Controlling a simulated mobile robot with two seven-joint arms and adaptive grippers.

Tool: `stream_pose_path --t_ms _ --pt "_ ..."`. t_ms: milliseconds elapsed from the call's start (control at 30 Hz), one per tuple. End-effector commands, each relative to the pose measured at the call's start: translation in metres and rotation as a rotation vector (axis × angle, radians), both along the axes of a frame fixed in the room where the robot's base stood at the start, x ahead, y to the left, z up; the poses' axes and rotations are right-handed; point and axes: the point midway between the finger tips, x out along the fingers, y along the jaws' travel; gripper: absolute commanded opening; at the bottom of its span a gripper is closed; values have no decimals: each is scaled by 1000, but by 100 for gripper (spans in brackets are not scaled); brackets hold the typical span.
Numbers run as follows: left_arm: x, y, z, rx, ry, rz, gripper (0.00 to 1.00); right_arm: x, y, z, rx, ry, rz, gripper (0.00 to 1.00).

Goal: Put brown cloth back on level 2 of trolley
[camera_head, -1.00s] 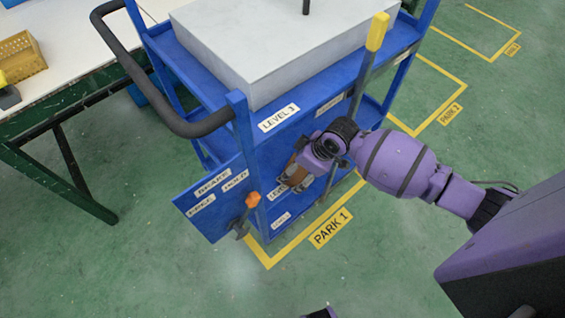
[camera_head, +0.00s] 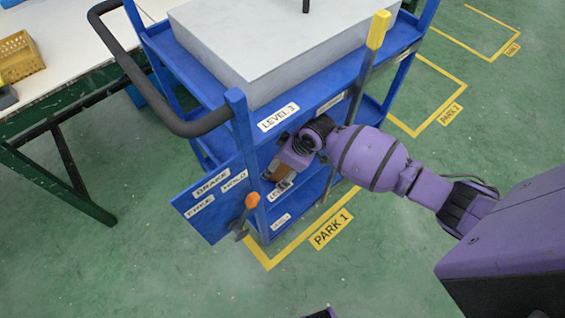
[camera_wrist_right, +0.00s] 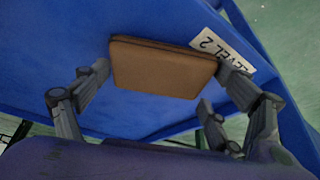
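The brown cloth (camera_wrist_right: 160,70) is a flat folded rectangle. In the right wrist view it spans the space between the two fingers of my right gripper (camera_wrist_right: 165,80), whose tips meet its left and right edges. The gripper is shut on it. In the head view my right gripper (camera_head: 285,175) is at the trolley's side by the level 2 label, with a bit of brown showing. The blue trolley (camera_head: 325,115) has a level 2 shelf (camera_head: 312,183) below the level 3 shelf. Whether the cloth touches the shelf cannot be told. My left gripper is not in view.
A large grey block (camera_head: 270,50) sits on the trolley top. A yellow-handled tool (camera_head: 377,30) stands upright at the trolley's near side. A white table (camera_head: 70,50) is at left.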

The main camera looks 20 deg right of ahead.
Motion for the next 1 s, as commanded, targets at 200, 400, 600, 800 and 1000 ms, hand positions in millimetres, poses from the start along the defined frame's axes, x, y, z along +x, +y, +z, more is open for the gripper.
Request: stream_pose_path --t_ms 200,400,600,800,1000 --pt "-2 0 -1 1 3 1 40 0 0 0 0 0 0 100" --pt "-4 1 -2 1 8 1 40 0 0 1 0 0 0 100" --pt "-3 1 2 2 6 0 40 -3 -4 17 0 -2 1 100" --pt "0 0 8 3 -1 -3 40 -32 -28 31 -4 5 -1 100" --pt "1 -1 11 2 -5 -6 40 -67 -59 31 -3 3 0 100"
